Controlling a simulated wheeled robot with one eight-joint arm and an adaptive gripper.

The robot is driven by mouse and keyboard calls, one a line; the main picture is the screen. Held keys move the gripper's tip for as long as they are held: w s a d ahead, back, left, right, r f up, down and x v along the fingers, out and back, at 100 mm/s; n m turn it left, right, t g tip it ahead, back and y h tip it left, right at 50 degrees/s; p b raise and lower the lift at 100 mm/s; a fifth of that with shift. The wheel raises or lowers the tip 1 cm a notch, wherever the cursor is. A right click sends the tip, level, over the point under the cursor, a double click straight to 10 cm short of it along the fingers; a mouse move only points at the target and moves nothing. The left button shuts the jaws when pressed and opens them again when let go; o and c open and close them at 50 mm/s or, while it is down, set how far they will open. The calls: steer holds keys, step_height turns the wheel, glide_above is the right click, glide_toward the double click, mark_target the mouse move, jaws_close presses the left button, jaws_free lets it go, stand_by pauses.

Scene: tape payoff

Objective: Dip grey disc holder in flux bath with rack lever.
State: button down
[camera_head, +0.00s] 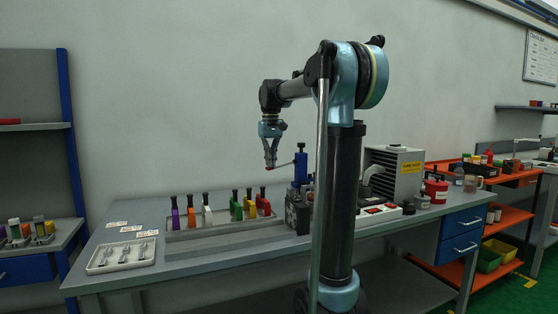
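My gripper (270,164) points down above the back of the bench, left of a blue post (301,166). A thin dark lever (285,164) reaches left from this post, and its end lies at my fingertips. A small reddish spot shows there. The fingers look close together, but I cannot tell whether they grip the lever end. A dark box (297,213) stands at the foot of the post; I cannot make out a bath inside it. Several coloured holders with black handles stand in a long rack (225,228). A whitish-grey one (207,213) is among them; no disc is clear.
A pale tray (121,255) with several small metal parts lies at the bench's left end. A grey machine (397,172) with a yellow label and a red container (436,191) stand at the right. The bench front (230,254) is clear. My arm hides part of the middle.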

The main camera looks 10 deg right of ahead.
step_height(320, 180, up, 9)
steer(key=shift+f, duration=0.2)
stand_by(1.3)
